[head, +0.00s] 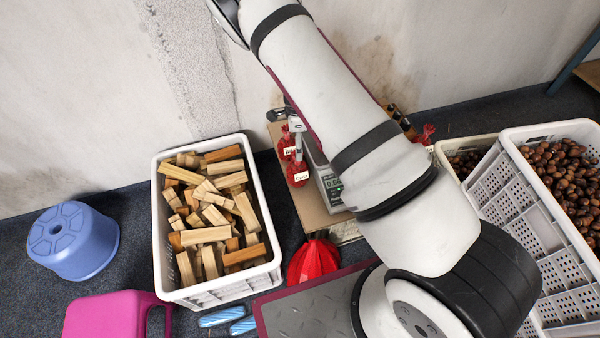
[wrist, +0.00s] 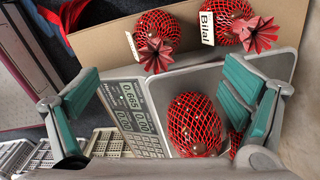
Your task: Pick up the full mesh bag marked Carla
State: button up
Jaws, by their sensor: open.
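In the head view a red mesh bag (head: 298,172) with a white tag that seems to read Carla stands on the cardboard-coloured surface left of the scale. The bag behind it (head: 287,146) has a tag too small to read there. In the wrist view a full bag tagged Bilal (wrist: 226,22) lies at the top; left of it is another full bag (wrist: 157,28) with its tag edge-on and unreadable, likely Carla's. My gripper (wrist: 163,85) is open and empty, its green-padded fingers spread below these bags, over the scale.
A full mesh bag (wrist: 197,125) sits in the scale's grey pan (wrist: 165,92), beside the display (wrist: 130,105). A crate of wood blocks (head: 163,245) stands left, a chestnut crate (head: 510,145) right. A blue stool (head: 70,240) and red bundle (head: 315,260) are on the floor.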

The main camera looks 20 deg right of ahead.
aim_at(298, 166)
notch_tip(298, 166, down, 7)
jog(key=shift+f+b, duration=0.2)
jog(key=shift+b, duration=0.55)
jog(key=shift+s+f+b, duration=0.15)
jog(key=shift+f+b, duration=0.25)
jog(key=shift+f, duration=0.95)
jog(key=shift+s+f+b, duration=0.1)
jog(key=shift+f+b, duration=0.3)
jog(key=shift+f, duration=0.9)
jog(key=c, duration=1.5)
